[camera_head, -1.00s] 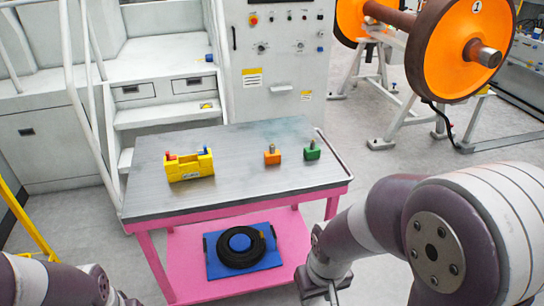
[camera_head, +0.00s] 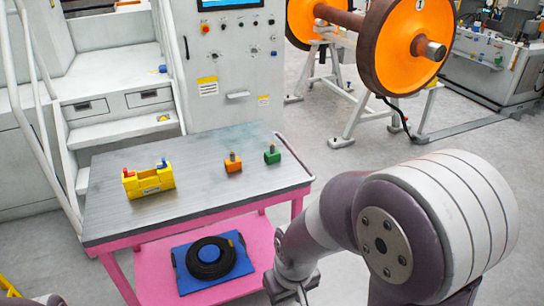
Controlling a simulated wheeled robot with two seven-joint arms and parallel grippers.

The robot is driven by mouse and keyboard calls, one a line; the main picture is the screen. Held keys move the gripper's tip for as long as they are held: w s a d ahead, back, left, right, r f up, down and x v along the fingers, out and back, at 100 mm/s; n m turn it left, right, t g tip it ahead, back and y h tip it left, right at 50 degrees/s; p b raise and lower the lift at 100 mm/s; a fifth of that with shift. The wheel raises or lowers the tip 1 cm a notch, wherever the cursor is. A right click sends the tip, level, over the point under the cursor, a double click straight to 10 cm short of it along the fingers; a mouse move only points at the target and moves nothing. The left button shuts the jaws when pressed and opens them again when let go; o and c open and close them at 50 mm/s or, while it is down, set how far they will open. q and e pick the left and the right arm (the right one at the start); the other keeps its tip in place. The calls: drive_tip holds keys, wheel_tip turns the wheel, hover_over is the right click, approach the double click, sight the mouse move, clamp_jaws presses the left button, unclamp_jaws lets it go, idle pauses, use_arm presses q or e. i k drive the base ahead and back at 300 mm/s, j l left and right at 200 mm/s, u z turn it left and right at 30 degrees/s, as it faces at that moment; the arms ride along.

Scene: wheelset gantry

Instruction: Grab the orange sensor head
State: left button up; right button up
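The orange sensor head (camera_head: 233,166) is a small block with a grey stub on top. It stands upright on the grey top of the pink table (camera_head: 205,200), right of the middle. A similar green sensor head (camera_head: 272,155) stands to its right, apart from it. My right arm comes in from the lower right; its gripper (camera_head: 300,295) is at the bottom edge, in front of the table and well short of the orange head. Its fingers are cut off, so its opening cannot be seen. My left gripper is out of view; only a bit of arm shows at the lower left.
A yellow holder (camera_head: 149,181) with red and blue pieces stands on the table's left part. A black ring (camera_head: 211,257) lies on a blue pad on the pink lower shelf. A grey control cabinet (camera_head: 232,60) stands behind the table. An orange wheelset (camera_head: 405,45) is at the back right.

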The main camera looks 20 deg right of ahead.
sight(233, 164)
drive_tip(key=i+l+z, duration=0.2)
drive_tip(key=i+l, duration=0.15)
drive_tip(key=i+l+z, duration=0.15)
drive_tip(key=i, duration=0.45)
drive_tip(key=i+l+z, duration=0.2)
drive_tip(key=i+l, duration=0.15)
drive_tip(key=i, duration=0.15)
